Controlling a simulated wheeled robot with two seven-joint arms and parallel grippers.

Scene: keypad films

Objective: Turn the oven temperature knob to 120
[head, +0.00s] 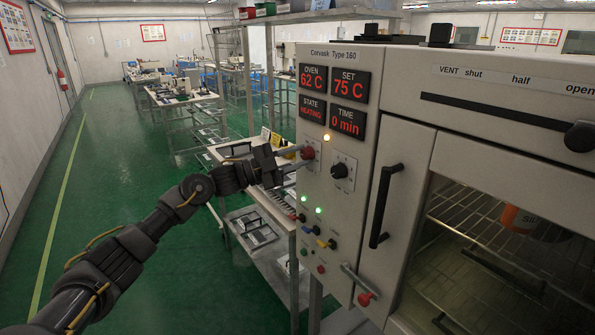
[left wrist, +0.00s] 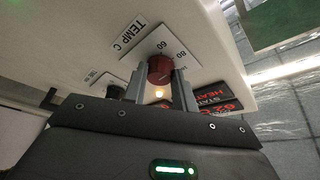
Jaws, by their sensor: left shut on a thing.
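The oven's red temperature knob (head: 308,153) is on the control panel, below the displays. In the left wrist view the red knob (left wrist: 160,67) sits by a "TEMP C" label, with 60 and 80 marked on its scale plate. My left gripper (head: 298,159) is shut on the knob, one finger on each side; the left gripper (left wrist: 160,84) also shows in the wrist view. The set display (head: 349,84) reads 75 C and the oven display (head: 312,79) reads 62 C. The knob's pointer is not clear. My right gripper is out of view.
A black timer knob (head: 342,170) is just right of the red one. Small lamps and buttons lie lower on the panel. The oven door handle (head: 383,205) stands out to the right. A metal trolley (head: 262,232) is left of the oven; the green aisle is clear.

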